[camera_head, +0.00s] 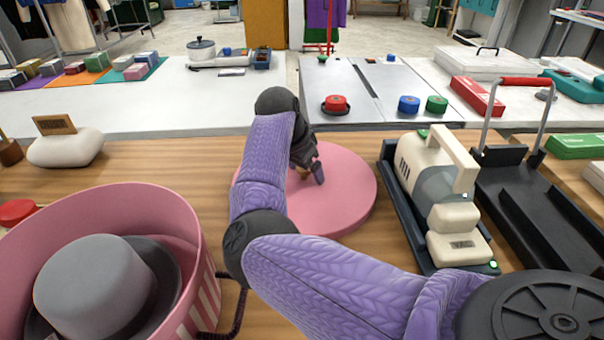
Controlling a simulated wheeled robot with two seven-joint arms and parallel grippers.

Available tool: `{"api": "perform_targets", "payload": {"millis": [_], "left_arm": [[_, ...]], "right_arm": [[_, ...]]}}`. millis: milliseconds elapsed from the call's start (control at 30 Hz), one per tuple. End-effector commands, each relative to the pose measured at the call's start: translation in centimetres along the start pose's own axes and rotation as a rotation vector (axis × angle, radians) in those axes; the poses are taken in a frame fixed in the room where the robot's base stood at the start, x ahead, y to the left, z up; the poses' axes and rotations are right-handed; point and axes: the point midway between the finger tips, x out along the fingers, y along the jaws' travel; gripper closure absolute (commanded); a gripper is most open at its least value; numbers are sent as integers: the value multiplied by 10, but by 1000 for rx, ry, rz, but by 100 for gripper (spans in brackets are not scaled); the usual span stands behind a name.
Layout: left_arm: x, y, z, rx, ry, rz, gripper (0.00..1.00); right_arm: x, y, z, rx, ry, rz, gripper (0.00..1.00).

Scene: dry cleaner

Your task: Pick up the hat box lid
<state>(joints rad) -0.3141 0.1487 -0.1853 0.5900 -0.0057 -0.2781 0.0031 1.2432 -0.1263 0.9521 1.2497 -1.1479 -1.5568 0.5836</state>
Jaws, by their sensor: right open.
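The pink round hat box lid (350,195) lies flat on the wooden table in the middle of the view. My right arm, in a purple knitted sleeve, reaches across from the lower right and covers the lid's left part. My right gripper (311,176) is above the lid, pointing down at it, and is open. Whether its fingers touch the lid is hard to tell. The pink hat box (150,205) stands open at the lower left, with a grey hat (92,287) inside it. My left gripper is not in view.
A cream steamer (437,185) on a dark base stands close to the lid's right. A black tray with a red-handled metal bar (520,82) is further right. A white rounded block (65,148) sits at left. A grey counter (365,85) with red, blue and green knobs lies behind.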

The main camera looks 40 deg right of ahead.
Motion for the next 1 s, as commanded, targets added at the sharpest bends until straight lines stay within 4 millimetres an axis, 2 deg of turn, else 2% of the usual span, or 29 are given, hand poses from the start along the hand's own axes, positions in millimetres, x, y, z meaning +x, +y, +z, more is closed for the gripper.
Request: {"api": "perform_targets", "payload": {"millis": [167, 567, 600, 867, 1000], "left_arm": [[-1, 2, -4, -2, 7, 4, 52], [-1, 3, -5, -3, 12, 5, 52], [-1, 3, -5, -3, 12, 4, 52], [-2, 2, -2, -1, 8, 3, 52], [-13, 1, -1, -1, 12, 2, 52]], "right_arm": [[0, 0, 0, 0, -1, -1, 13], [-1, 0, 0, 0, -1, -1, 98], [-1, 0, 0, 0, -1, -1, 100], [-2, 0, -1, 0, 0, -1, 100], [-11, 2, -7, 1, 0, -4, 100]]}}
